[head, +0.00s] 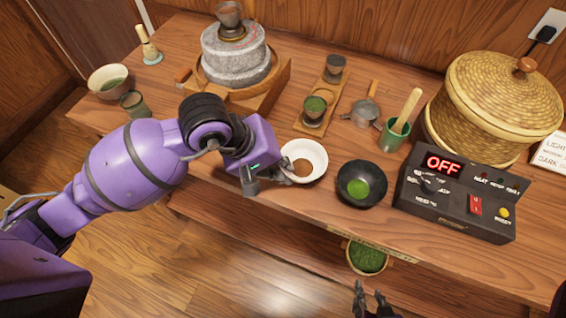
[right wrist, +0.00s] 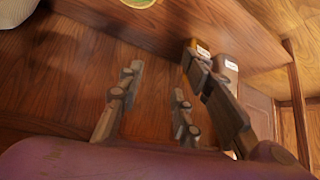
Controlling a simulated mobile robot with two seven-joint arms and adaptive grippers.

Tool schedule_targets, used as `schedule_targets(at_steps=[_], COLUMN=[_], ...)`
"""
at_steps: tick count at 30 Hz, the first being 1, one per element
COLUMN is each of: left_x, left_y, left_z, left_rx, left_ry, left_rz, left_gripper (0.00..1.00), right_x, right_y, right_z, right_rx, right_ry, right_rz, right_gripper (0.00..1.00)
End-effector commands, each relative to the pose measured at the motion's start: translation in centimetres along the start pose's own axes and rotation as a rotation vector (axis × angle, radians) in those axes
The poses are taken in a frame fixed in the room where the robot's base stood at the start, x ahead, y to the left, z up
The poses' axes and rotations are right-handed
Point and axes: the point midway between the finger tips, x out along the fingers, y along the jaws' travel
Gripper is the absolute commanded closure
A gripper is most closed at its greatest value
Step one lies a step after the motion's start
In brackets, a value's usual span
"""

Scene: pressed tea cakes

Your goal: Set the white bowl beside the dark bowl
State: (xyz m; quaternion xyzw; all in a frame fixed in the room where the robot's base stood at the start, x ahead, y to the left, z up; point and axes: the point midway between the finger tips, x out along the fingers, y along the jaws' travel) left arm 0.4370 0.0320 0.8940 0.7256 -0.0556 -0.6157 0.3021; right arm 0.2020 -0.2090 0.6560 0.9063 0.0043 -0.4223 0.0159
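The white bowl (head: 317,155), with brown powder inside, stands upright on the wooden table in the head view. The dark bowl (head: 346,184), holding green powder, is just to its right, with a narrow gap between them. My left gripper (head: 275,179) is at the near left rim of the white bowl. One finger overlaps the rim in the picture; whether it is closed on the rim is unclear. My right gripper (head: 372,299) is below the table's front edge, fingers apart and empty; it also shows in the right wrist view (right wrist: 155,88).
A black control box (head: 455,205) reading OFF is right of the dark bowl. Behind the bowls are a wooden tray with cups (head: 324,95), a strainer (head: 366,112) and a green cup (head: 393,137). A stone mill (head: 235,60) stands back left. A green-filled container (head: 367,257) sits below the table edge.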

Motion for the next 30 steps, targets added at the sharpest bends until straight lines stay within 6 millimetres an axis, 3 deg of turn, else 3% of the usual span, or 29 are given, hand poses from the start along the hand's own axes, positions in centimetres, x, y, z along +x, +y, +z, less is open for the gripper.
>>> schedule_targets(at_steps=[1, 6, 19, 30], left_x=[0.3, 0.2, -0.6, -7.9], left_y=[-0.2, -0.1, 0.1, 0.0], left_z=[0.1, 0.1, -0.1, -0.1], left_rx=[0.0, -0.001, 0.001, 0.002], left_ry=[-0.002, -0.001, 0.001, 0.003], left_rz=[-0.001, -0.001, 0.0, -0.003], left_gripper=[1.0, 0.78, 0.77, 0.77], right_x=[0.2, 0.3, 0.2, -0.1], right_y=[-0.1, -0.1, -0.1, 0.0], right_z=[0.1, -0.8, -1.3, 0.3], right_rx=[-0.001, -0.003, -0.002, 0.0], right_ry=[-0.001, 0.014, 0.022, -0.005], right_rz=[-0.001, -0.003, -0.003, 0.001], right_gripper=[0.68, 0.68, 0.68, 0.68])
